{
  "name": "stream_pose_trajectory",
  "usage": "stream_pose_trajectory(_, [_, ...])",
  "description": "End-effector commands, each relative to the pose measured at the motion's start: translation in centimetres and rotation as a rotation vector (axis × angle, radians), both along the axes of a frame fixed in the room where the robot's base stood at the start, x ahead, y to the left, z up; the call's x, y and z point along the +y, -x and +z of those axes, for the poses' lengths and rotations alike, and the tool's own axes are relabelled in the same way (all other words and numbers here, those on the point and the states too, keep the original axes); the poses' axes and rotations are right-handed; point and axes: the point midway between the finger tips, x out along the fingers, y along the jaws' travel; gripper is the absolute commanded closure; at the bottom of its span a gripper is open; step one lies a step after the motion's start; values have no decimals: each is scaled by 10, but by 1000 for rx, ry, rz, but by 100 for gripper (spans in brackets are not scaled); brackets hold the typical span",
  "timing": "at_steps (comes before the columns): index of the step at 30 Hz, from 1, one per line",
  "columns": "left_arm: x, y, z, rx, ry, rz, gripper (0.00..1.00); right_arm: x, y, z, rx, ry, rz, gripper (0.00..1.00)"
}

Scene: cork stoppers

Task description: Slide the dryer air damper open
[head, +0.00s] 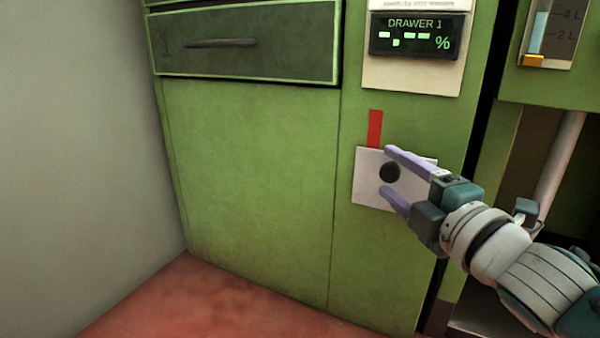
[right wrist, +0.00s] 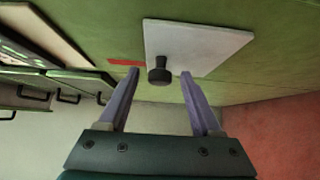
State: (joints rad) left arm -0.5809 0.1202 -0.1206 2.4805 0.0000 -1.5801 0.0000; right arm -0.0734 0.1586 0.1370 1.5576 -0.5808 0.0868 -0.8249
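The air damper is a light grey plate (head: 369,190) with a dark round knob (head: 390,173), on the green dryer front below the display. A red strip (head: 375,128) shows just above the plate. My right gripper (head: 387,170) is open in front of the plate, its two purple fingers above and below the knob in the head view. In the right wrist view the knob (right wrist: 159,72) stands out from the plate (right wrist: 205,45), between the fingers and just beyond their tips; I see no contact. My left gripper is not in view.
The drawer (head: 245,42) with a dark handle is at the upper left. The DRAWER 1 display (head: 415,36) is above the damper. A grey wall (head: 75,150) stands at the left, over a red floor (head: 200,300). A pale pipe (head: 560,160) is at the right.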

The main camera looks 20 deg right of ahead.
Motion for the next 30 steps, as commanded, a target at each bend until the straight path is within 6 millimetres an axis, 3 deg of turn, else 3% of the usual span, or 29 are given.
stream_pose_trajectory(2, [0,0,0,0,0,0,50,0,0,0,0,0,0,42])
stream_pose_trajectory(17, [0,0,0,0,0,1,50,0,0,0,-1,0,0,98])
stream_pose_trajectory(30, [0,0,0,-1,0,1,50,0,0,0,-1,0,0,100])
